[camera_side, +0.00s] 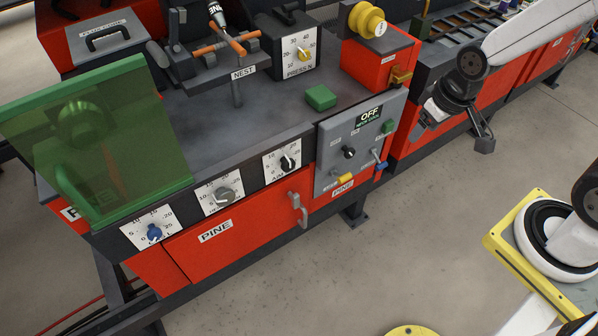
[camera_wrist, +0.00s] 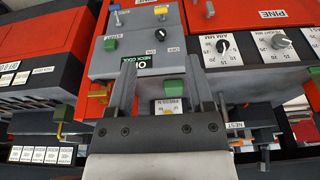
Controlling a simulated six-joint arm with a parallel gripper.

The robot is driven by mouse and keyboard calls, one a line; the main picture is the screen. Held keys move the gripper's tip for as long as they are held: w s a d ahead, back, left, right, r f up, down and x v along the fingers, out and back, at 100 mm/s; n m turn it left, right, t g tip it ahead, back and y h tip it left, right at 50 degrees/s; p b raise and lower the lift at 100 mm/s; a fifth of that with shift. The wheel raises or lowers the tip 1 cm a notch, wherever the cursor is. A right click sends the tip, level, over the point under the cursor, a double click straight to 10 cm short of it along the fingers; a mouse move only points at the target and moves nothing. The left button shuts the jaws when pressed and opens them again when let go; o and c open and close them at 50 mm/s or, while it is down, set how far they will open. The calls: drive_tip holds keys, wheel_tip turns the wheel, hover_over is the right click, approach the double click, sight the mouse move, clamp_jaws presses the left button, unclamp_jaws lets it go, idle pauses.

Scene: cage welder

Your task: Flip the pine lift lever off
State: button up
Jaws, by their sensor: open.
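The pine station's grey control panel (camera_side: 335,190) carries a yellow-tipped lever (camera_side: 345,178) at its lower left and a blue-tipped lever (camera_side: 380,164) at its right. Both also show in the wrist view, the yellow one (camera_wrist: 160,10) and the blue one (camera_wrist: 117,18), at the top. Their small labels are too blurred to read, so I cannot tell which is the lift lever. My gripper (camera_side: 419,128) hangs to the right of the panel, apart from both levers. In the wrist view its fingers (camera_wrist: 162,75) are spread and empty.
The panel also holds a black knob (camera_side: 348,152), a green button (camera_side: 388,126) and an "OFF" sign (camera_side: 370,115). A door handle (camera_side: 298,208) sticks out at left. A brass hook (camera_side: 400,76) juts from the red box above. Open floor lies in front.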

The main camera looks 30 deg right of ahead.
drive_tip(key=shift+w+f, duration=0.15)
drive_tip(key=shift+w, duration=0.1)
drive_tip(key=c, duration=0.7)
drive_tip(key=shift+w+f, duration=0.2)
drive_tip(key=shift+w, duration=0.05)
clamp_jaws()
drive_tip(key=w+f+t, duration=0.2)
drive_tip(key=w+f, duration=0.3)
drive_tip(key=f, duration=0.6)
drive_tip(key=w+d+f+t, duration=0.1)
drive_tip(key=w+f+t, duration=0.2)
drive_tip(key=f, duration=0.7)
drive_tip(key=shift+w+f+t, duration=0.3)
drive_tip(key=shift+w+f, duration=0.05)
drive_tip(key=shift+w, duration=1.05)
